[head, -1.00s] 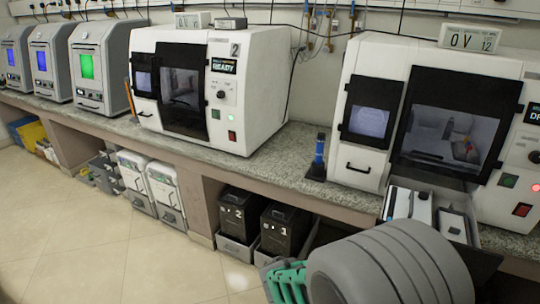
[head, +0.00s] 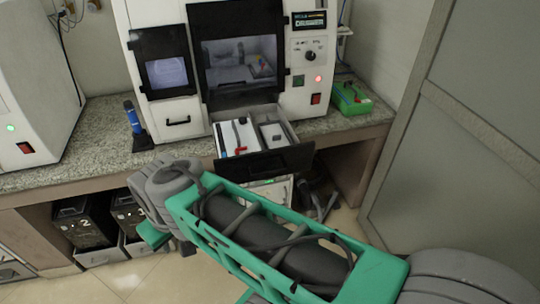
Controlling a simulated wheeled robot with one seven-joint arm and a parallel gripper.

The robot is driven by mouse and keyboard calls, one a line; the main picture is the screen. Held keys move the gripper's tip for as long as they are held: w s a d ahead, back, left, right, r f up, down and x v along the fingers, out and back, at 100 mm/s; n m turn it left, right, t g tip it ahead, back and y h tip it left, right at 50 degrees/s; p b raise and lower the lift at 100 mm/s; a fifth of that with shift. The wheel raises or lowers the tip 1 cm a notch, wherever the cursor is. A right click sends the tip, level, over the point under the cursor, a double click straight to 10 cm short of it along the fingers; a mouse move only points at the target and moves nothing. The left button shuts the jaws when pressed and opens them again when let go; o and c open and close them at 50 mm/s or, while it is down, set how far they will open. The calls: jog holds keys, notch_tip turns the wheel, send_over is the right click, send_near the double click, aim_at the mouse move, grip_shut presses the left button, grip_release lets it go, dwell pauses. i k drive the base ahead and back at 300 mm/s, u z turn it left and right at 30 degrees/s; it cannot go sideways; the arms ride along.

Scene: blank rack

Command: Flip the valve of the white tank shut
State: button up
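A white tank (head: 232,141) sits in the left part of the open drawer of the white machine. A narrow blue strip shows at the tank's left side. My arm reaches across the lower part of the head view, in front of and below the drawer. My gripper's fingers cannot be made out, so its opening and anything in it are hidden.
The drawer's dark front (head: 265,163) juts out past the counter edge. A blue tool in a black stand (head: 133,127) is on the counter at left, a green box (head: 352,98) at right. A grey partition (head: 455,130) bounds the right side.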

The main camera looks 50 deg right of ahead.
aim_at(237, 151)
jog(key=z, duration=1.45)
